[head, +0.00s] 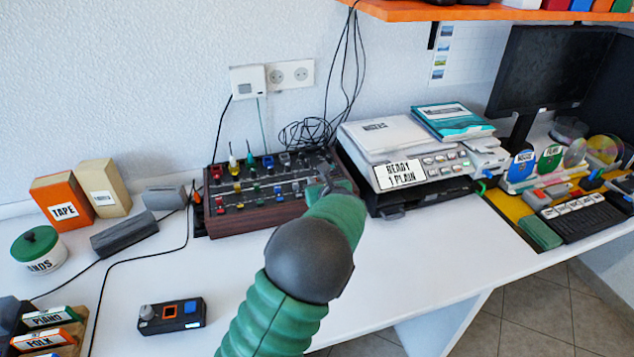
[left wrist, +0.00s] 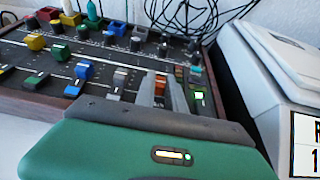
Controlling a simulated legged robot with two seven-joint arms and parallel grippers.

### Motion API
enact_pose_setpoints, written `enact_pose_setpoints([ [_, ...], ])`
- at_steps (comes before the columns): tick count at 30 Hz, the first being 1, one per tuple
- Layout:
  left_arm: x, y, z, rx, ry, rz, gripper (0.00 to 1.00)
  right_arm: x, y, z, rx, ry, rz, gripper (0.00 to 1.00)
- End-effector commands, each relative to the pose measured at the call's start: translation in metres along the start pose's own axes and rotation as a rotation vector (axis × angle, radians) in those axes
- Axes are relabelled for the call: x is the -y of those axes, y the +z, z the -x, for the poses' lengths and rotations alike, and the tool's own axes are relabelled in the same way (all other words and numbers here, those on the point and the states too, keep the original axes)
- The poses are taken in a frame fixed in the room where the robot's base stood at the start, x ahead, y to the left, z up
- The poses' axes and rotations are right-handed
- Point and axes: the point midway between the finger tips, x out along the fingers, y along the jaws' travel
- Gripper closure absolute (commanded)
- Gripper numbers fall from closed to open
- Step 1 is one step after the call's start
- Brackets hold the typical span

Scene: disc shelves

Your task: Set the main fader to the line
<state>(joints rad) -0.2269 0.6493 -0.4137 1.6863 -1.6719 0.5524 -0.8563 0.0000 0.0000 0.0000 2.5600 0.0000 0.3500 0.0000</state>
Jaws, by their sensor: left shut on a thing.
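The mixer (head: 262,219) is a dark console with wooden sides at the back of the white desk. Its faders have coloured caps, among them a blue cap (left wrist: 82,70) and a grey cap (left wrist: 120,78) in the left wrist view. My left gripper (head: 326,178) is over the mixer's right end. In the left wrist view its grey fingers (left wrist: 152,90) are shut around an orange-red fader cap (left wrist: 160,84), which looks like the main fader. The fingers hide part of this cap and its slot. I cannot make out the line. My right gripper is not in view.
A white printer (head: 390,135) with a "READY 1 PLAIN" sign stands close to the mixer's right. A small green light (left wrist: 199,95) glows right of the held cap. Cables (head: 310,132) hang behind. A small control box (head: 171,315) lies on the front desk.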

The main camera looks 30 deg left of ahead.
Motion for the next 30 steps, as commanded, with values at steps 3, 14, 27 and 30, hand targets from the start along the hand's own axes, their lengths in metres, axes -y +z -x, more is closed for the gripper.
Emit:
enact_pose_setpoints([
  [3,0.001,-0.002,0.001,-0.003,-0.002,0.0,1.0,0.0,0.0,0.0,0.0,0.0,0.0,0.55],
  [14,0.001,-0.002,0.001,-0.004,-0.002,-0.001,1.0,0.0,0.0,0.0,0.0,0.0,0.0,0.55],
  [27,0.001,0.012,-0.027,-0.003,0.001,0.0,1.0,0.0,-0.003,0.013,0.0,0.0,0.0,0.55],
  [30,0.002,0.015,-0.036,-0.002,-0.002,-0.002,1.0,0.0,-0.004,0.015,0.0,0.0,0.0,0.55],
])
